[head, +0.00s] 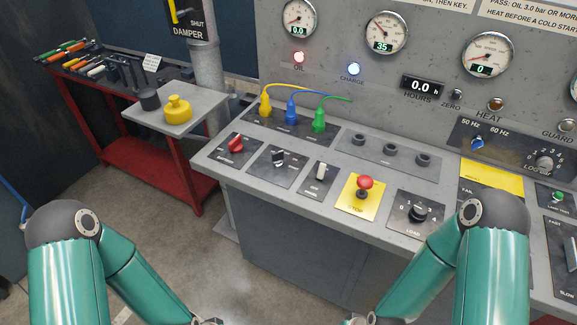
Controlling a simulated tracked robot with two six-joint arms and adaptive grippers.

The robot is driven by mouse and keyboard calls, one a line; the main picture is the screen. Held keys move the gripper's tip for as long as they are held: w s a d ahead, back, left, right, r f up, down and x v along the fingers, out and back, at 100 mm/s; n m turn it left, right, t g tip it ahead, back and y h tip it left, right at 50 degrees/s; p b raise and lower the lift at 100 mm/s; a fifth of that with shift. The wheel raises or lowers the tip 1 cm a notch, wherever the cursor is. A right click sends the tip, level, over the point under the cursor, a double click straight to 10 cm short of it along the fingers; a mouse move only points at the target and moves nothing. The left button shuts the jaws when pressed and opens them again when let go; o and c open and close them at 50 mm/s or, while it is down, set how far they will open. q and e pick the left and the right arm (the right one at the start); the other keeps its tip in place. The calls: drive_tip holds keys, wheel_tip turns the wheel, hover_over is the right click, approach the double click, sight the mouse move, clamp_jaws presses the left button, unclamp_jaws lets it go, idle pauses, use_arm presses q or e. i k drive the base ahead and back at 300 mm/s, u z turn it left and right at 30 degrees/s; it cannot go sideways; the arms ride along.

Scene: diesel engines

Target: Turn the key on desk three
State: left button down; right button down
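A grey control desk (340,205) with an upright gauge panel fills the middle and right; no desk number can be read. On its sloping top, from left to right, are a red rotary handle (236,144), a dark switch with a pale edge (278,158), a pale lever (321,171), a red mushroom button on a yellow STOP plate (350,204) and a black LOAD knob (418,213). I cannot tell for sure which part is the key. Both my green arms reach down to the bottom edge; only bits of the wrists show, and both grippers are out of frame.
Yellow, blue and green plugs (290,113) with cables stand behind the switches, beside empty sockets (391,149). A red tool bench (140,155) and a small grey table (195,107) with a yellow can (178,110) are at the left. Floor between the arms is clear.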

sight(276, 156)
drive_tip(key=z, duration=1.4)
drive_tip(key=i, duration=0.1)
drive_tip(key=u, duration=2.9)
drive_tip(key=i, duration=0.2)
drive_tip(key=u, duration=0.45)
drive_tip(key=i, duration=0.6)
drive_tip(key=z, duration=3.5)
